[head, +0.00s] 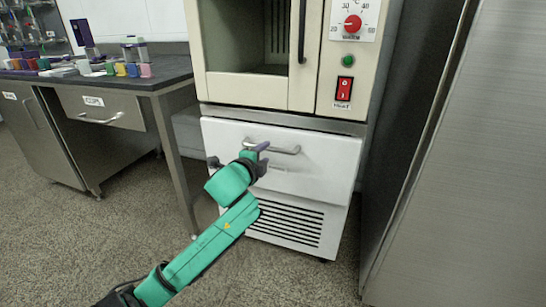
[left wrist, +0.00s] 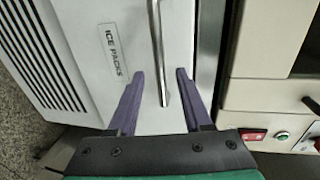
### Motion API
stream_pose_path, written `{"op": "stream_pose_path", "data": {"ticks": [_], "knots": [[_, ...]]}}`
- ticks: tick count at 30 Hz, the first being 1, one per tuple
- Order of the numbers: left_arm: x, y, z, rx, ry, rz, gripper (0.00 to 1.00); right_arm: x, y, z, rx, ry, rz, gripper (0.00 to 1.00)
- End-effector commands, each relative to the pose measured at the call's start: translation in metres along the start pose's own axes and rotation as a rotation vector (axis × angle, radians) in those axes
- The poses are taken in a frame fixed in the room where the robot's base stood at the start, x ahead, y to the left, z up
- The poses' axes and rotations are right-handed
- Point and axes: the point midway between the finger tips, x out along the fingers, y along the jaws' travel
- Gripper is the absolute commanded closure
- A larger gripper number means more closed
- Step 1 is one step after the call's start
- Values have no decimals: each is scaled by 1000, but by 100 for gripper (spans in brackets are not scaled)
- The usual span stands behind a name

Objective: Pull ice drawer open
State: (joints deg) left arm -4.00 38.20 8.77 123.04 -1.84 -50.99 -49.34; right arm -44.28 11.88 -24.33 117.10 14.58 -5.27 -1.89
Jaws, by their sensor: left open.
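The ice drawer (head: 320,160) is a white front low on the cream cabinet, with a metal bar handle (head: 285,150). It looks shut in the head view. In the left wrist view the drawer front (left wrist: 100,25) carries an "ICE PACKS" label (left wrist: 114,52), and the handle (left wrist: 158,50) runs down between the purple fingers.
Above the drawer is a cream oven with a red knob (head: 352,23) and a red switch (head: 344,88). A vent grille (head: 290,224) is below. A lab bench (head: 150,84) with small coloured items stands left. A steel cabinet (head: 460,180) stands close right. Floor in front is clear.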

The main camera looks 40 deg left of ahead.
Motion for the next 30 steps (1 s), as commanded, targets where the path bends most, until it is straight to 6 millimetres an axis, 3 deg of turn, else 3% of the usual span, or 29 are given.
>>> {"op": "stream_pose_path", "data": {"ticks": [3, 7, 17, 21, 30], "knots": [[28, 2, 0, -3, -1, -3, 50, 5, 4, 10, 5, 14, 1, 50], [48, 2, 0, -2, -1, -1, 50, 7, 6, 15, 8, 26, 3, 50], [56, 0, 0, -1, 1, 0, 50, 7, 6, 17, 11, 26, 3, 50], [56, 1, 0, -2, 1, 0, 100, 7, 6, 17, 11, 26, 3, 50], [56, 1, 0, -2, 1, 1, 100, 7, 6, 16, 10, 28, 3, 50]]}}
